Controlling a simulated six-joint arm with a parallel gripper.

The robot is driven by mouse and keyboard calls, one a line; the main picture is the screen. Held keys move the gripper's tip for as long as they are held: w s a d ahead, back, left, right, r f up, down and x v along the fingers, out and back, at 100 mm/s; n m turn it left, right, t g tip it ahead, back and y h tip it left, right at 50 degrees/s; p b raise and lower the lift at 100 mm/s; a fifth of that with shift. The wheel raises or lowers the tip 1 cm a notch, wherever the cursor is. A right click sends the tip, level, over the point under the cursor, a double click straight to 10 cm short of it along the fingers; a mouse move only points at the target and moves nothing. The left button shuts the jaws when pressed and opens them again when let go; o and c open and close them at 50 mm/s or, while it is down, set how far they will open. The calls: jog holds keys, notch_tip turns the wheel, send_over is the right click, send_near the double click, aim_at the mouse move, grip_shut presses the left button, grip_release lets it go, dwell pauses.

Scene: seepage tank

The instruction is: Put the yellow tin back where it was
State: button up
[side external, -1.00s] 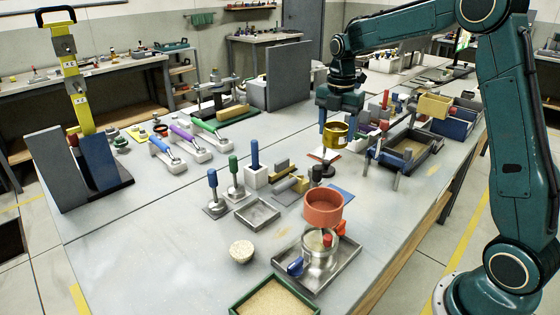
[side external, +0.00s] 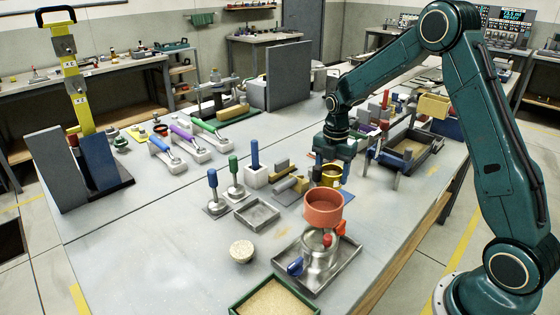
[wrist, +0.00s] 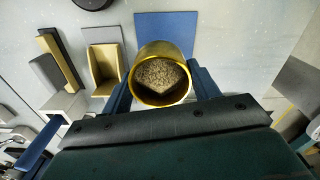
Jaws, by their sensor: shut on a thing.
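The yellow tin (side external: 331,176) is between the fingers of my gripper (side external: 332,168), just behind the orange-red bowl in the side view. In the wrist view my gripper (wrist: 163,88) has one finger on each side of the tin (wrist: 146,94). The tin's open top shows grainy grey-brown material inside. A blue square mat (wrist: 167,24) lies just past the tin; part of it also shows in the side view (side external: 346,197). I cannot tell whether the tin touches the table or mat.
The orange-red bowl (side external: 323,209) stands over a metal tray (side external: 337,277) close in front of the tin. A tan wooden holder (wrist: 103,62) and grey and tan blocks are nearby. A blue-handled tool in a white block (side external: 256,175) stands to the left.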

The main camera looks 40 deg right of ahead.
aim_at(330, 184)
jog(key=shift+f, duration=2.15)
jog(key=shift+f, duration=0.1)
jog(key=o, duration=1.2)
jog(key=shift+c, duration=0.2)
notch_tip(330, 184, up, 12)
jog(key=shift+r, duration=0.15)
